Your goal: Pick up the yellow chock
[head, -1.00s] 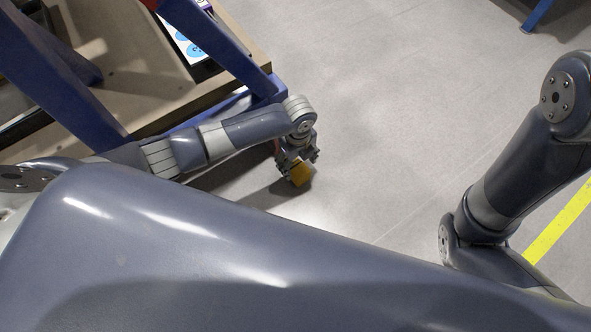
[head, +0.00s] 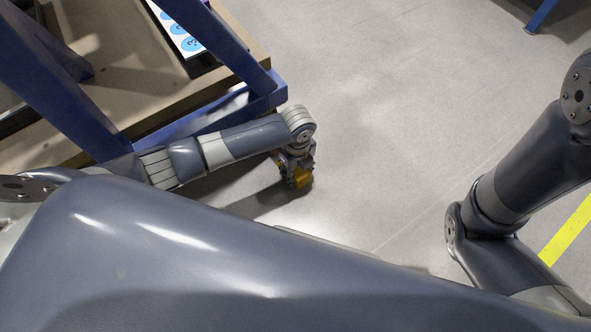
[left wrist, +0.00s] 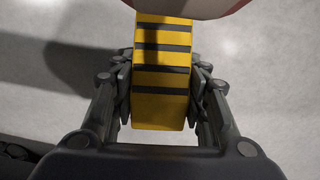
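The yellow chock (left wrist: 161,85) has black stripes across it and lies between the finger pads of my left gripper (left wrist: 162,92) in the left wrist view. The pads sit against its two sides, so the gripper appears shut on it. In the head view my left gripper (head: 297,176) points down low over the floor, beside the blue frame leg. Part of the chock shows there as an orange-yellow patch (head: 304,178); the fingers hide the rest. I cannot tell whether the chock touches the floor. My right gripper is out of view.
A blue-framed bench (head: 215,122) with a wooden shelf stands at upper left, close to my left arm. A rounded, red-edged part (left wrist: 190,7) is just beyond the chock's far end. Open grey floor (head: 400,120) lies to the right, with a yellow floor line (head: 568,232).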

